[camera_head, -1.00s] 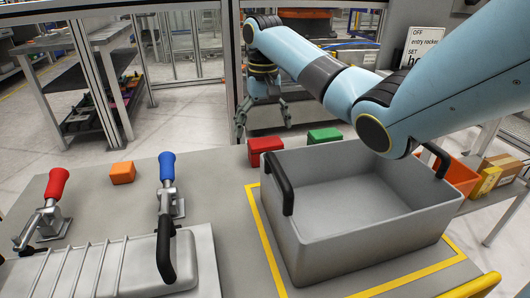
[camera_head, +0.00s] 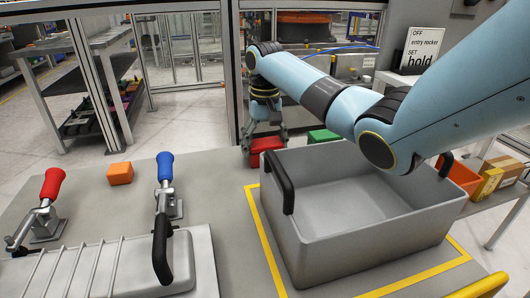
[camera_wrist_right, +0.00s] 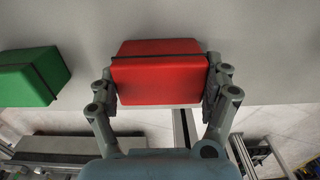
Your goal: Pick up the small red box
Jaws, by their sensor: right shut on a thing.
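The small red box (camera_head: 262,146) stands at the far edge of the grey table, behind the grey bin. My right gripper (camera_head: 265,140) has come down over it, with a finger on each side. In the right wrist view the red box (camera_wrist_right: 160,78) fills the space between the fingers of the right gripper (camera_wrist_right: 162,85), which press on its left and right sides. The box looks to be still at table level; I cannot tell whether it is lifted. My left gripper is not in view.
A green box (camera_head: 322,136) stands to the right of the red one, also in the wrist view (camera_wrist_right: 32,76). The grey bin (camera_head: 350,240) with black handles is close in front. An orange block (camera_head: 120,173) and toggle clamps with red (camera_head: 53,183) and blue (camera_head: 165,166) handles are left.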

